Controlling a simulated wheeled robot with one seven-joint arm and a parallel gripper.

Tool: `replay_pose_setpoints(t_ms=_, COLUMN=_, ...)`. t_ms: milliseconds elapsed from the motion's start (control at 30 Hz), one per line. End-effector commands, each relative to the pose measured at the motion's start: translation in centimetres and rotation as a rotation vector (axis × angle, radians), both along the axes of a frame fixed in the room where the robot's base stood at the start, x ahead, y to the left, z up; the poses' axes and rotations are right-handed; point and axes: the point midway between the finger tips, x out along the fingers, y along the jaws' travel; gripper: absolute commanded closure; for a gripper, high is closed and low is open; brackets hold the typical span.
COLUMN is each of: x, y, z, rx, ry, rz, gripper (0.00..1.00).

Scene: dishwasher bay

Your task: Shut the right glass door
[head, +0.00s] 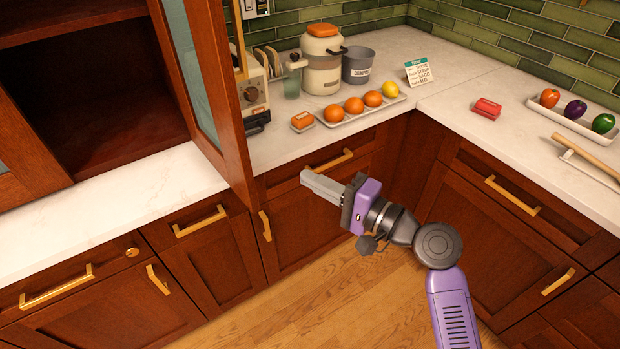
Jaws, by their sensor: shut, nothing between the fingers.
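The right glass door (211,75) of the wooden upper cabinet stands open, swung out over the counter's front edge. It has a reddish-brown frame, a pale glass pane and a gold bar handle (237,40) on its right side. My gripper (307,178) is shut and empty. It is to the right of the door's lower end, in front of the base cabinets, its fingers pointing left toward the door. A gap shows between the fingertips and the door in the picture. The top of the door is out of frame.
The cabinet interior (90,95) is dark and looks empty. Part of the left glass door (22,150) shows at the left edge. Right of the door, a toaster (254,90), a cream jar (322,65), a grey pot (358,66) and a fruit tray (362,112) stand on the counter.

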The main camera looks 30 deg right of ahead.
Motion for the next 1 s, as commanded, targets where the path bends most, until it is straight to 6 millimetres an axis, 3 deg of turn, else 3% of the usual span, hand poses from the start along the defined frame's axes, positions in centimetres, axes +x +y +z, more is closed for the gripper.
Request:
replay_pose_setpoints(t_ms=400, x=7.7, y=2.8, z=0.3, rx=-0.003, ry=-0.001, rz=0.000, gripper=1.00)
replay_pose_setpoints(t_ms=633, x=6.9, y=5.9, z=0.1, rx=-0.003, ry=0.001, rz=0.000, gripper=1.00)
replay_pose_setpoints(t_ms=1000, x=6.8, y=6.6, z=0.0, rx=-0.003, ry=0.000, rz=-0.002, gripper=1.00)
